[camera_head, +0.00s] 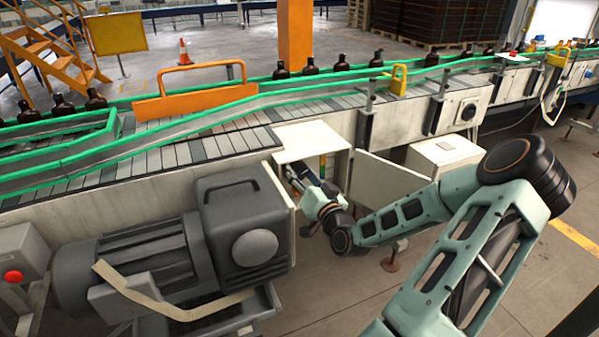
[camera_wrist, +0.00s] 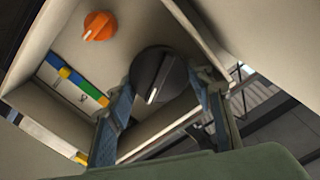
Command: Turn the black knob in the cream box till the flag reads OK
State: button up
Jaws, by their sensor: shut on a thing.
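The cream box (camera_head: 312,141) is open at the front in the head view, below the conveyor. My gripper (camera_head: 300,178) reaches into it. In the wrist view, the black knob (camera_wrist: 158,72) sits between the two fingertips of my gripper (camera_wrist: 166,86), which is shut on it. A white line on the knob points toward the lower part of the picture. An orange knob (camera_wrist: 99,26) sits at the upper left, apart from the fingers. A strip with blue, green and yellow bands (camera_wrist: 77,80) lies left of the black knob. I cannot read OK on any flag.
The box's door (camera_head: 388,186) stands open to the right, close to my arm. A large grey motor (camera_head: 150,270) stands to the left of the box. The conveyor (camera_head: 190,152) with green rails runs above, carrying amber bottles (camera_head: 311,66).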

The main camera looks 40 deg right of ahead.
jog(key=shift+m, duration=0.4)
jog(key=o, duration=0.9)
jog(key=shift+s, duration=0.1)
jog(key=v, duration=1.1)
jog(key=shift+s+a, duration=0.2)
jog(key=shift+s, duration=0.2)
jog(key=shift+f, duration=0.1)
